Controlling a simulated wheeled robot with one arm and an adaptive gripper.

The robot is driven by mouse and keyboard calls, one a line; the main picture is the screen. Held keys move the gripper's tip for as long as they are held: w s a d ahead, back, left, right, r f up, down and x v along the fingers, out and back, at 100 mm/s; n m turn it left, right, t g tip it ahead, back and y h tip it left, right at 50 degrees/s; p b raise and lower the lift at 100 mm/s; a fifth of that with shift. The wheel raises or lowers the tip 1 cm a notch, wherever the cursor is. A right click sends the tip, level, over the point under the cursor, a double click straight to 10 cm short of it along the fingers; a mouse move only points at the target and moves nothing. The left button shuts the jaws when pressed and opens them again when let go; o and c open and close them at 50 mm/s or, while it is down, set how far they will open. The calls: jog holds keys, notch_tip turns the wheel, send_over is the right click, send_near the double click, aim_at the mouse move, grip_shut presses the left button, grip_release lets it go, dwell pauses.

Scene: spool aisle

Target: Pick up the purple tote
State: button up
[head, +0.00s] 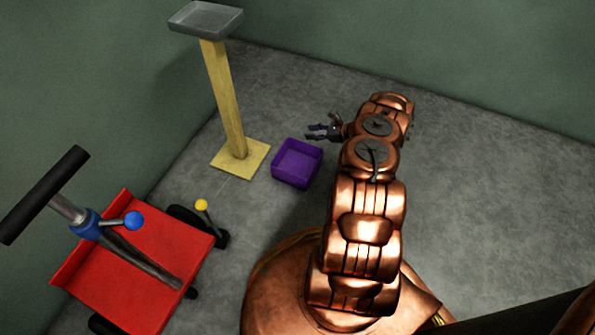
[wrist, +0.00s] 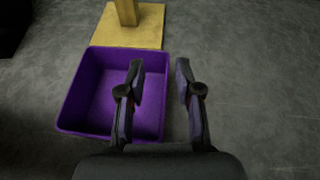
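The purple tote (head: 297,163) is an open square box on the grey floor, beside the yellow stand's base in the head view. It looks empty inside. In the wrist view the tote (wrist: 85,92) fills the left middle. My gripper (head: 312,132) is just behind and right of the tote in the head view. In the wrist view my gripper (wrist: 160,75) has its two fingers apart with nothing between them. The left finger overlaps the tote's right part in the picture, and the right finger is over bare floor. The fingers' height above the rim is unclear.
A yellow stand (head: 228,100) with a grey tray (head: 206,20) on top rises left of the tote. A red cart (head: 135,265) with a black handle stands at lower left. Green walls close off the left and back. The floor right of my arm is clear.

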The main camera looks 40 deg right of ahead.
jog(key=m+b, duration=0.1)
jog(key=m, duration=0.1)
send_near(305, 143)
jog(key=w+f, duration=0.1)
jog(key=w, duration=0.1)
jog(key=shift+t+h, duration=0.3)
jog(key=shift+h, duration=0.2)
jog(key=shift+s+a+b+x, duration=0.2)
jog(key=shift+b+x, duration=0.45)
jog(key=shift+x, duration=0.7)
jog(key=shift+s+a+b+x, duration=0.1)
jog(key=shift+a+b+x, duration=0.15)
jog(key=shift+b+x, duration=0.8)
jog(key=shift+s+a+b+x, duration=0.1)
jog(key=shift+a+b+x, duration=0.2)
jog(key=shift+x, duration=1.35)
jog(key=shift+d, duration=0.1)
jog(key=shift+r, duration=0.1)
jog(key=shift+c, duration=0.4)
grip_shut()
